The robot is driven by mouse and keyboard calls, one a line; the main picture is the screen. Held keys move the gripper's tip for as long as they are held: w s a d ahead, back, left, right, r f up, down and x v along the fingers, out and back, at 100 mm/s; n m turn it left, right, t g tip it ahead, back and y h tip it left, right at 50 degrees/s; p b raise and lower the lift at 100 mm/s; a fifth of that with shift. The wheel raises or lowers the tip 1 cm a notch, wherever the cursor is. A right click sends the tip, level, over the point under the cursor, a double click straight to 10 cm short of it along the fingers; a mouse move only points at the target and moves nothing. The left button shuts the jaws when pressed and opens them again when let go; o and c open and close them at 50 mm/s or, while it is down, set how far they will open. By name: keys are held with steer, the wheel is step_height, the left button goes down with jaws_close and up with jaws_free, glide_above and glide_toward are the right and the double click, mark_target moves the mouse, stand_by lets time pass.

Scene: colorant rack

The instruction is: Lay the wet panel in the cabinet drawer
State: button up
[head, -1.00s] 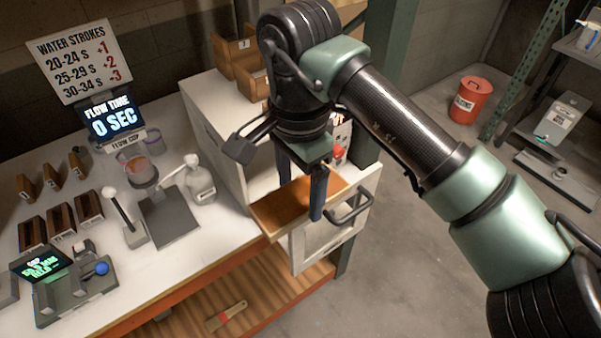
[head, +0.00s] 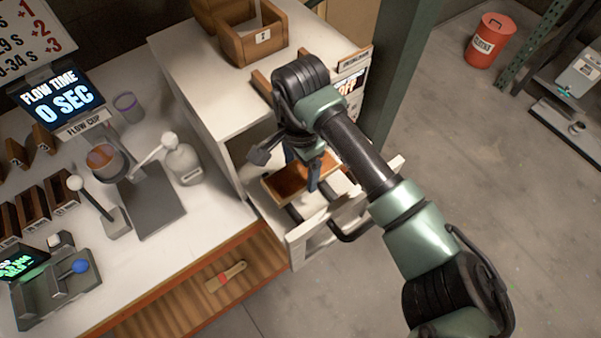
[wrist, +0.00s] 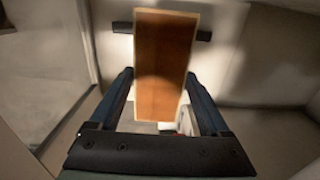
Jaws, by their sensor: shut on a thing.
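The wet panel (head: 285,184), an orange-brown board with pale edges, is in my gripper (head: 301,176). It is over the open cabinet drawer (head: 330,222), behind the drawer's white front. In the wrist view the panel (wrist: 163,60) sits between the two dark blue fingers, with a dark bar crossing behind its far end. My gripper is shut on the panel. The drawer sticks out of the white cabinet (head: 190,70), with dark bars inside. I cannot tell whether the panel touches the bars. My arm hides part of the drawer's right side.
Wooden bins (head: 240,38) stand on the cabinet. A flow cup stand, a white bottle (head: 184,163) and panel racks fill the bench at left. A brush (head: 226,277) lies on the lower shelf. A green post (head: 392,75) rises behind my arm.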

mark_target(300, 173)
steer(key=shift+s+f, duration=0.15)
steer(key=shift+f, duration=0.35)
steer(key=shift+f+p, duration=0.4)
steer(key=shift+f, duration=1.2)
steer(key=shift+f, duration=0.2)
steer(key=o, duration=1.3)
steer(key=shift+c, duration=0.2)
step_height(300, 173, up, 12)
steer(key=b, duration=0.3)
steer(key=shift+r, duration=0.25)
